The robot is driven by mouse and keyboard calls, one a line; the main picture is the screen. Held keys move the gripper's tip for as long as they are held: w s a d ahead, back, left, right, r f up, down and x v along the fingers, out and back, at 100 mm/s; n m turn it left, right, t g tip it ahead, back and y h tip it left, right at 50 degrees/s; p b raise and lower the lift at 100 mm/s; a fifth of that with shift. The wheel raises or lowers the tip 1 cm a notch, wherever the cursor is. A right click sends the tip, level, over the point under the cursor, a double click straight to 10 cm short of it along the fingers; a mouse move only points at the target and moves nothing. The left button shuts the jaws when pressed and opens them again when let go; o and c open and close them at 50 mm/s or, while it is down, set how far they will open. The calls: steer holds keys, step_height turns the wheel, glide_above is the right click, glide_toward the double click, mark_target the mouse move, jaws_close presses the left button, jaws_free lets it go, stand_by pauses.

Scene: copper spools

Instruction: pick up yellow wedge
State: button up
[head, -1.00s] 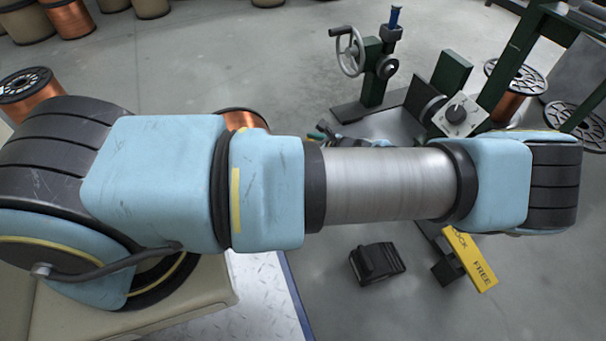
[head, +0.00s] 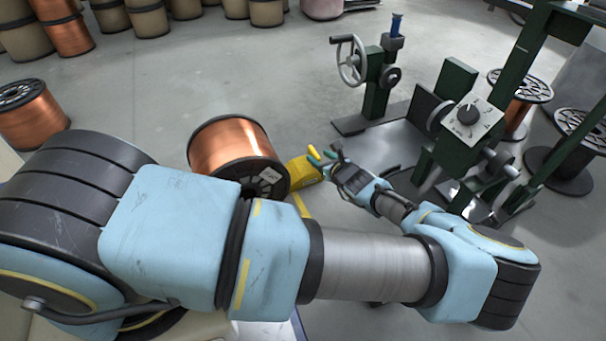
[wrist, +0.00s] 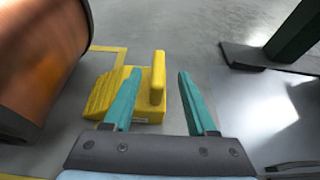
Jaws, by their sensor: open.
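The yellow wedge (head: 304,171) lies on the floor just right of a copper spool (head: 225,148), partly hidden behind it in the head view. In the wrist view the wedge (wrist: 108,92) has a ridged slope on the left and an upright yellow handle-like block on its right. My gripper (head: 321,155) is beside the wedge in the head view. In the wrist view my gripper (wrist: 158,74) is open with nothing gripped. Its left teal finger overlaps the wedge in the picture, its right finger is to the right, and the upright block shows between them.
The copper spool (wrist: 40,55) is close on the left in the wrist view, with a narrow strip of floor between it and the wedge. A green machine (head: 376,88) with a handwheel stands behind to the right. Yellow floor lines run nearby. Open floor lies behind the wedge.

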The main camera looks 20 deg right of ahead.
mark_target(314, 154)
steer(key=b+x, duration=0.1)
steer(key=x, duration=0.1)
steer(key=b+x, duration=0.1)
steer(key=shift+w+a+f, duration=0.2)
steer(key=shift+f, duration=0.2)
steer(key=shift+w, duration=0.25)
steer(key=shift+r, duration=0.1)
jaws_close()
stand_by(0.7)
